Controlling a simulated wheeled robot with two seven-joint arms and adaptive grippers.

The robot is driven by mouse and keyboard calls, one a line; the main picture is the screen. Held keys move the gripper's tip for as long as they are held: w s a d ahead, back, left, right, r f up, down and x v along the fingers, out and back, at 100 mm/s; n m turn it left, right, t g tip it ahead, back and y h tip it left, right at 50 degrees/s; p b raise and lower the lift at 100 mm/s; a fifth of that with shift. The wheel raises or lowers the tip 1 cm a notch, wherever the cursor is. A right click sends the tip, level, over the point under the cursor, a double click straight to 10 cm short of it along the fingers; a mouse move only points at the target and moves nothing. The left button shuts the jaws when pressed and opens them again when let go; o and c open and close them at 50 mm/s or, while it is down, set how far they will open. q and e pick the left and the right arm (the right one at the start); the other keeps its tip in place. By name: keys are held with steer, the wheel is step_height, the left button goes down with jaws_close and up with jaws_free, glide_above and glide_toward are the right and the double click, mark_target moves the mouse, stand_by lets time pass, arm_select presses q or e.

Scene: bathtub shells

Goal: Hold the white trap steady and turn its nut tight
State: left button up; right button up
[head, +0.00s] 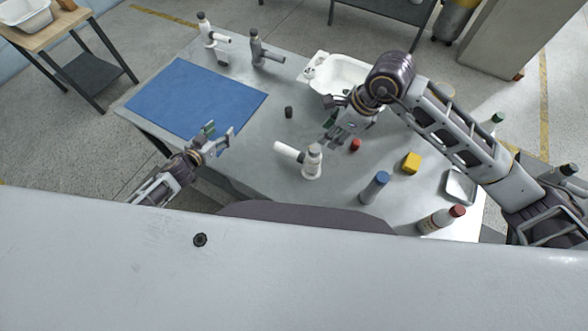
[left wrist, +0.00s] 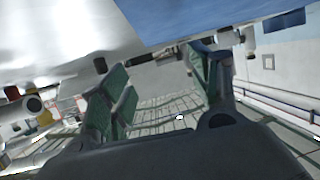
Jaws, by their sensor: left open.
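A white trap (head: 312,162) stands upright near the table's middle, its side pipe pointing left. Another white trap (head: 210,36) and a grey trap (head: 262,50) stand at the back left. My left gripper (head: 215,138) is open and empty by the blue mat's front edge, left of the nearer trap. My right gripper (head: 337,138) hangs just behind and right of that trap; its finger gap is unclear.
A blue mat (head: 190,95) covers the table's left part. A white tub shell (head: 345,72) lies behind my right gripper.

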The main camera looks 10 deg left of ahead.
arm_select(q)
steer(key=s+d, duration=0.2)
steer(key=d, duration=0.3)
steer(key=s+d+r+m+h, duration=0.1)
steer(key=s+d, duration=0.2)
steer(key=d, duration=0.3)
steer(key=s+d+r+m+g+h, duration=0.1)
steer(key=s+d, duration=0.1)
steer(key=d, duration=0.4)
steer(key=shift+s+r, duration=0.15)
steer(key=shift+s, duration=0.25)
steer(key=m+g+h, duration=0.2)
glide_toward(319, 151)
step_height(319, 151, down, 5)
steer(key=a, duration=0.1)
steer(key=shift+w+a+r, duration=0.15)
steer(key=shift+w, duration=0.05)
steer(key=shift+w, duration=0.1)
steer(key=shift+x, duration=6.8)
steer(key=shift+w+r, duration=0.1)
steer(key=shift+r, duration=0.05)
steer(key=c, duration=1.2)
